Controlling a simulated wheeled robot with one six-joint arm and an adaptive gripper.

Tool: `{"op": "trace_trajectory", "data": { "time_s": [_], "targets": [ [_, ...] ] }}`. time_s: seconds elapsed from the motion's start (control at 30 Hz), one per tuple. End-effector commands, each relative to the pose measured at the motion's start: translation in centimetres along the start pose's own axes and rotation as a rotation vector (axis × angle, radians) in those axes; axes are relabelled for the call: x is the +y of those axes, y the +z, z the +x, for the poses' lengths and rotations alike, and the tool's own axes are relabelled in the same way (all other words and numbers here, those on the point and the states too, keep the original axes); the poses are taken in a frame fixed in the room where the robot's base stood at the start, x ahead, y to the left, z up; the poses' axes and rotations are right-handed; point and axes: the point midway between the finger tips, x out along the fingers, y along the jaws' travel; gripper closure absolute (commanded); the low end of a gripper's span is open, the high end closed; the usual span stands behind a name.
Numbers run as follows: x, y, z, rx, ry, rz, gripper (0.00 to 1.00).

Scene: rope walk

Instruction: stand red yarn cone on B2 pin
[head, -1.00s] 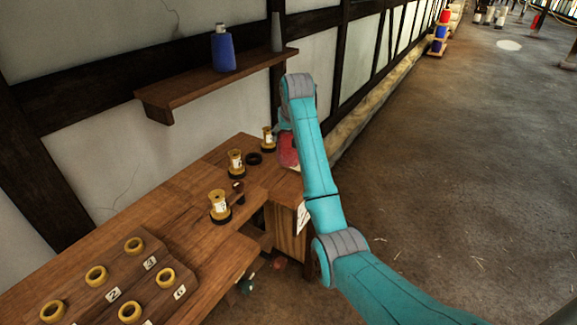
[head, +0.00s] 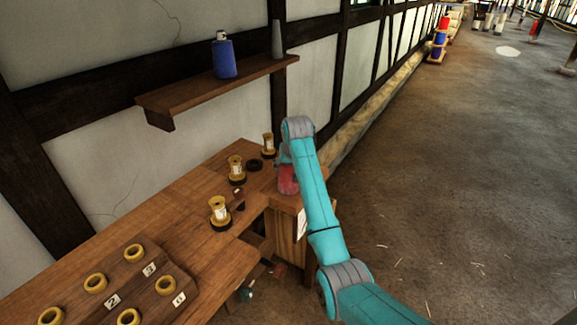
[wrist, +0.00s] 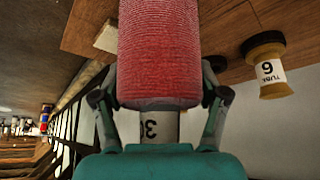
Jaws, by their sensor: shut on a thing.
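The red yarn cone (wrist: 160,50) fills the upper middle of the wrist view, with a pale tube marked 30 showing below it. My gripper (wrist: 160,88) is shut on it, with a finger on each side. In the head view the cone (head: 288,181) shows at the end of my arm, over or on the far right end of the wooden bench (head: 185,215). I cannot tell whether it touches the bench. My fingers are mostly hidden there behind my arm. I cannot make out a pin marked B2 in either view.
Several brass-coloured tubes stand on the bench, one near the cone (head: 268,144). A dark ring (head: 254,165) lies beside it. Numbered boards with brass rings (head: 95,283) are at front left. Open floor (head: 450,180) lies right.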

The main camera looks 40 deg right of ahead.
Motion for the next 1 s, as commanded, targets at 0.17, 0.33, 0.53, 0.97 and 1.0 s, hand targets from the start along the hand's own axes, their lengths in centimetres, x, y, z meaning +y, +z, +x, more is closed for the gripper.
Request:
{"op": "trace_trajectory", "data": {
  "time_s": [0.17, 0.33, 0.53, 0.97, 1.0],
  "targets": [
    [0.0, 0.1, 0.2, 0.0, 0.0, 0.0, 0.69],
    [0.0, 0.1, 0.2, 0.0, 0.0, 0.0, 0.02],
    [0.0, 0.1, 0.2, 0.0, 0.0, 0.0, 0.02],
    [0.0, -0.1, -4.4, 0.004, 0.0, 0.0, 0.02],
    [0.0, -0.1, -5.2, 0.004, 0.0, 0.0, 0.02]
  ]
}}
